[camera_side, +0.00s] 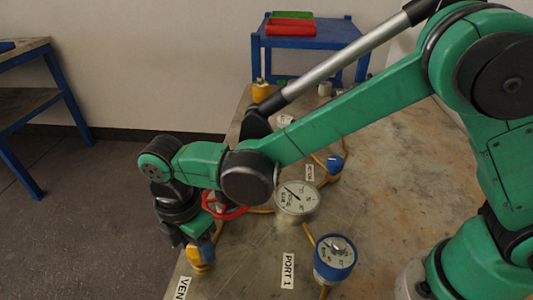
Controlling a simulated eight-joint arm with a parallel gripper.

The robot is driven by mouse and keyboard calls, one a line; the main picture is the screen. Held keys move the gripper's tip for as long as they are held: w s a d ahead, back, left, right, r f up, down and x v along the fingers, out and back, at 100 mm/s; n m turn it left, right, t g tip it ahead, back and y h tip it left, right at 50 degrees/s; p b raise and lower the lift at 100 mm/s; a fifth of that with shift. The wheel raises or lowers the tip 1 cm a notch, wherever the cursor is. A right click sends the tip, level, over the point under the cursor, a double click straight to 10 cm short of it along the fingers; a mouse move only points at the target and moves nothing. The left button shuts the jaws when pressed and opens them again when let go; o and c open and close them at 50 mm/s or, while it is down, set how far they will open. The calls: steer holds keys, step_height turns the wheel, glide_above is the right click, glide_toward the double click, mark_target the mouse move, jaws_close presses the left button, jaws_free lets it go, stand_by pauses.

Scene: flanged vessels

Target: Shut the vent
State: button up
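A label reading "VEN", cut off by the frame's bottom edge (182,288), lies on the table's left front corner. Just above it stands a yellow fitting (203,256), with a blue-grey part on top, partly hidden by my gripper. My gripper (197,240) points down at the top of this fitting, its dark fingers at or around it. Whether they touch or grip it, I cannot tell. A red handwheel (232,212) is just right of my gripper, partly hidden by my arm.
A white dial gauge (297,198) and a blue-rimmed gauge (335,255) stand right of the gripper, near a "PORT 1" label (288,270). A blue-capped fitting (335,163) and a yellow fitting (260,92) stand farther back. The table's right part is bare.

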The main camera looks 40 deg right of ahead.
steer(key=o, duration=0.4)
steer(key=shift+o, duration=0.2)
steer(key=shift+w+r, duration=0.15)
steer(key=shift+r, duration=2.7)
steer(key=s+d+r+m+t, duration=0.2)
steer(key=d+m+t, duration=0.2)
steer(key=d+m, duration=0.7)
steer(key=s+d+r+m+t, duration=0.1)
steer(key=d+r+m+t, duration=0.2)
steer(key=d+m, duration=0.7)
steer(key=d, duration=0.3)
steer(key=shift+s+m+t, duration=0.35)
steer(key=shift+m+t, duration=0.05)
